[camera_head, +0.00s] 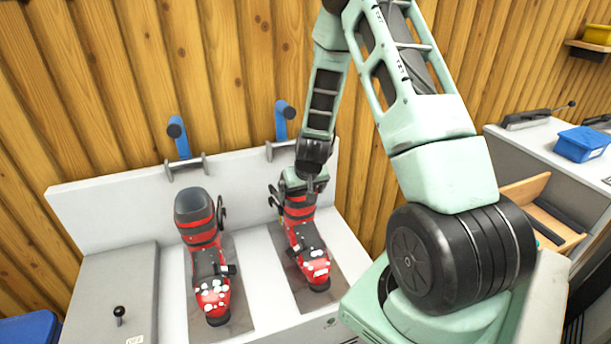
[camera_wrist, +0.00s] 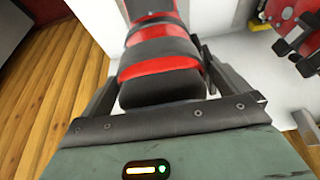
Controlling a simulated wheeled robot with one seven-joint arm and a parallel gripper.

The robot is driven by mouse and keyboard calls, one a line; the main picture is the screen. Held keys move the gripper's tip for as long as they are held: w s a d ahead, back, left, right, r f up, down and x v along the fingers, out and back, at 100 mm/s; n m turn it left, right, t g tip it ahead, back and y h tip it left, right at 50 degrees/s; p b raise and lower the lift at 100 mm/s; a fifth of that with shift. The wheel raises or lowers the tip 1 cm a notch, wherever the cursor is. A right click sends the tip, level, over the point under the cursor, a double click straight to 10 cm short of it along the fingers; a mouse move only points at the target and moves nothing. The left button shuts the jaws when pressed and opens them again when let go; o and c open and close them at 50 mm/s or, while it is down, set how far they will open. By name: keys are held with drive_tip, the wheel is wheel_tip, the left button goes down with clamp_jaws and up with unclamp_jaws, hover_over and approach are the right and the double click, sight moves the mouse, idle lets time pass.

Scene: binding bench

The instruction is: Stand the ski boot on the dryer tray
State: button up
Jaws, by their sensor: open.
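A red and black ski boot (camera_head: 309,258), with whitish spots on its toe, stands upright on the right of the white bench. My gripper (camera_head: 300,188) is at the top of this boot, coming from above. In the wrist view the boot's cuff (camera_wrist: 160,55) with its red bands lies between my open fingers (camera_wrist: 160,85). Whether a finger touches the cuff I cannot tell. A similar boot (camera_head: 206,262) stands upright to the left. Each boot is over a grey-brown panel (camera_head: 240,285) in the bench top; I cannot tell which surface is the dryer tray.
Blue-handled clamps (camera_head: 178,138) are on the white back panel behind the boots. A grey box top with a black knob (camera_head: 119,311) is at the left. A blue bin (camera_head: 582,143) sits on a counter at the right. Open white surface lies between the boots.

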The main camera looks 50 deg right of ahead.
drive_tip(key=v, duration=1.6)
drive_tip(key=shift+r, duration=0.4)
drive_tip(key=shift+s, duration=0.15)
drive_tip(key=s+a+r+n+g+y, duration=0.1)
drive_tip(key=s+a+n+y, duration=0.15)
drive_tip(key=a, duration=0.85)
drive_tip(key=s+a+r+n+y, duration=0.1)
drive_tip(key=a+n, duration=0.3)
drive_tip(key=a, duration=0.8)
drive_tip(key=s+a+r+n+g+b, duration=0.1)
drive_tip(key=s+a+n+g, duration=0.2)
drive_tip(key=s+a+n, duration=0.3)
drive_tip(key=s+a+h, duration=0.1)
drive_tip(key=s+a, duration=0.4)
drive_tip(key=s, duration=0.5)
drive_tip(key=shift+s+a, duration=0.25)
drive_tip(key=shift+a, duration=0.15)
drive_tip(key=shift+r+n, duration=0.1)
drive_tip(key=shift+n, duration=0.15)
drive_tip(key=shift+c, duration=0.3)
